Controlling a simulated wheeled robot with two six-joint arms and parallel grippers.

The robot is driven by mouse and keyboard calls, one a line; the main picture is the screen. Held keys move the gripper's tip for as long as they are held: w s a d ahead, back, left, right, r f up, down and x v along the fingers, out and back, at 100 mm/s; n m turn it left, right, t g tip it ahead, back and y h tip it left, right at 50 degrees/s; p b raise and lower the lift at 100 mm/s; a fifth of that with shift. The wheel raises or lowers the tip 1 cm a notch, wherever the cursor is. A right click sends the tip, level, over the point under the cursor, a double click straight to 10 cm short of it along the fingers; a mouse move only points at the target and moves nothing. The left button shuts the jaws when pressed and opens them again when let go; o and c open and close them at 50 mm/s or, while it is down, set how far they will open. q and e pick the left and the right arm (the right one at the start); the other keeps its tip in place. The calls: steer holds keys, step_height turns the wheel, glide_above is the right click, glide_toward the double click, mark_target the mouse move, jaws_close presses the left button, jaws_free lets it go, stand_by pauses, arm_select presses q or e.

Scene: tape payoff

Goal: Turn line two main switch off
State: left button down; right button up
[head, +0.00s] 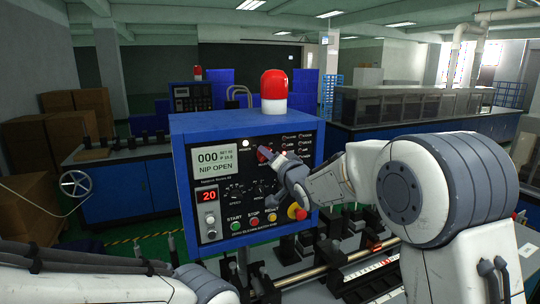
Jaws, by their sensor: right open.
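A blue control box (255,124) stands in front of me, with a dark panel facing me. Its screen (214,160) reads 000 and NIP OPEN, and a red display (210,195) reads 20. The switch's position and line label are not readable. My left arm crosses the bottom left; its gripper is not visible.
A red emergency stop (298,211) on yellow sits just below my right gripper. Start (236,226), stop (254,220) and reset (271,215) buttons line the panel's bottom. A red beacon (274,86) tops the box. Machine rollers and rods lie in front. A similar box (190,97) stands behind.

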jaws_close()
steer(key=shift+s+a+n+b, duration=0.1)
steer(key=shift+a+n+b, duration=0.05)
steer(key=shift+n+b, duration=3.8)
steer(key=shift+s+a+n+b, duration=0.15)
steer(key=shift+n+b, duration=2.75)
steer(key=shift+n, duration=1.95)
steer(key=shift+w+n, duration=0.1)
steer(key=shift+n, duration=0.2)
jaws_free()
